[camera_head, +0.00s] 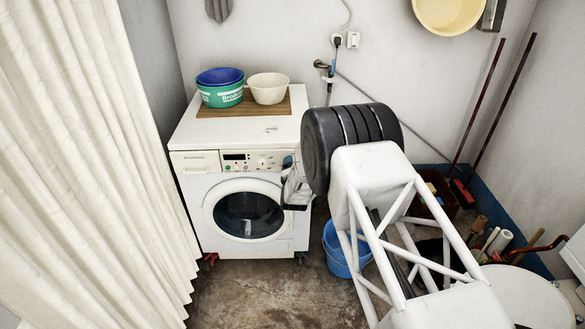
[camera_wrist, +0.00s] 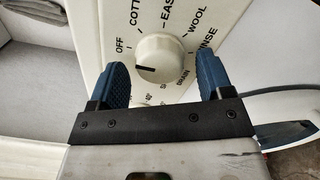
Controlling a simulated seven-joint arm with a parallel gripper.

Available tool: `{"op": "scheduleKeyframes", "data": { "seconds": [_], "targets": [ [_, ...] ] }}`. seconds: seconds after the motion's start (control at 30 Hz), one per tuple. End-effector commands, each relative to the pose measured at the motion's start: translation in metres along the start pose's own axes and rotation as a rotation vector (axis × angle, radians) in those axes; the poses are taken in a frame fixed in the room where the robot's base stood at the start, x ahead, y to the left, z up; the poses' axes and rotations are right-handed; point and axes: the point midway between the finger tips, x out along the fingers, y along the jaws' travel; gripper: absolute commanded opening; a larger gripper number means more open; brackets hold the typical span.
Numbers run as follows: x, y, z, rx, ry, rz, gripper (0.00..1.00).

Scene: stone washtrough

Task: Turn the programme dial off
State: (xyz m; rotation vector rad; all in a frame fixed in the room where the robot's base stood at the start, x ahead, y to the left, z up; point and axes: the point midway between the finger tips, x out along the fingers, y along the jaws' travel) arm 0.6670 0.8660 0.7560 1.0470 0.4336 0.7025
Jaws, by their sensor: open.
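The programme dial (camera_wrist: 160,58) is a round cream knob on the machine's white panel, seen in the wrist view. Its dark pointer line faces left and slightly down, a little below the OFF label (camera_wrist: 125,46). Labels for cotton, easy, wool, rinse and drain run around it. My gripper (camera_wrist: 162,76) is open, with one blue finger to each side of the dial's lower part. I cannot tell whether either finger touches it.
A green tub (camera_head: 221,98) with a blue one in it and a cream bowl (camera_head: 268,88) stand on a wooden board on the machine. The round door (camera_head: 245,212) is shut. A curtain (camera_head: 80,150) hangs at left. A blue bucket (camera_head: 338,262) stands on the floor at right.

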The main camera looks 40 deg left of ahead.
Motion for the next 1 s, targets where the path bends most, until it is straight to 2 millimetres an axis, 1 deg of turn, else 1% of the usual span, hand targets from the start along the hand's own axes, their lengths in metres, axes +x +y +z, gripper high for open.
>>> {"op": "scheduleKeyframes", "data": {
  "seconds": [0.27,0.7,0.83,1.0],
  "targets": [
    [-0.016,-0.001,0.000,0.000,0.001,-0.001,0.73],
    [-0.062,0.000,0.000,0.000,0.001,0.000,0.73],
    [-0.071,0.001,0.000,0.000,0.000,0.001,0.73],
    [-0.076,0.001,0.000,0.000,0.000,0.001,0.73]
  ]
}}
